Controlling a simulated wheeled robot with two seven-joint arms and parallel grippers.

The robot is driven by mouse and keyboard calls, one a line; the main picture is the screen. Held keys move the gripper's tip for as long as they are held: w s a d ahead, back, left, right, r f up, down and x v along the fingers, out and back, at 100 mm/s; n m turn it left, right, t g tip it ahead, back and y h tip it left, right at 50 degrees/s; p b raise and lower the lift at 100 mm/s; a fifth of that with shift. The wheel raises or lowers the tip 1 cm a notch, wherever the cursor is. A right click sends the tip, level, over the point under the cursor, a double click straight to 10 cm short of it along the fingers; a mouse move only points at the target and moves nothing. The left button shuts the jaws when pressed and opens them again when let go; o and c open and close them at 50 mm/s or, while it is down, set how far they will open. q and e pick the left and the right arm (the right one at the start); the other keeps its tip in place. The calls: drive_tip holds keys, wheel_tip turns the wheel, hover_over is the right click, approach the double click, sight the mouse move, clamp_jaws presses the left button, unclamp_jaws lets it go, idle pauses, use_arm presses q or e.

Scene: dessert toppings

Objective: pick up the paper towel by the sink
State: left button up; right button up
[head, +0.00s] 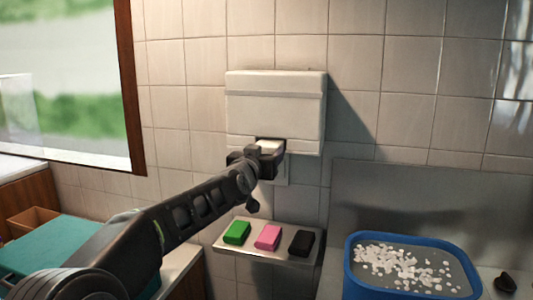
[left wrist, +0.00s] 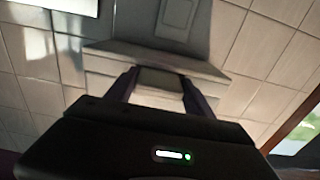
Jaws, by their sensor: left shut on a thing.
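A white paper towel dispenser (head: 275,100) is fixed to the tiled wall, and its underside also shows in the left wrist view (left wrist: 110,65). A small piece of white paper towel (head: 270,146) shows at its lower edge. My left gripper (head: 266,155) is up against the dispenser's bottom, shut on the paper towel. In the left wrist view the two fingers stand on either side of the towel (left wrist: 160,80). My gripper hides part of the towel in the head view. My right gripper is out of view.
Below the dispenser, a small shelf (head: 250,257) holds a green block (head: 237,232), a pink block (head: 268,237) and a black block (head: 301,243). A blue tub (head: 352,268) with white bits stands at the right, before a metal panel (head: 430,205). A window is at the left.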

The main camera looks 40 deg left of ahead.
use_arm(q)
drive_tip(key=b+v, duration=0.4)
drive_tip(key=v, duration=1.3)
drive_tip(key=shift+s+d+b, duration=0.15)
drive_tip(key=shift+s+b, duration=0.1)
drive_tip(key=shift+b, duration=0.1)
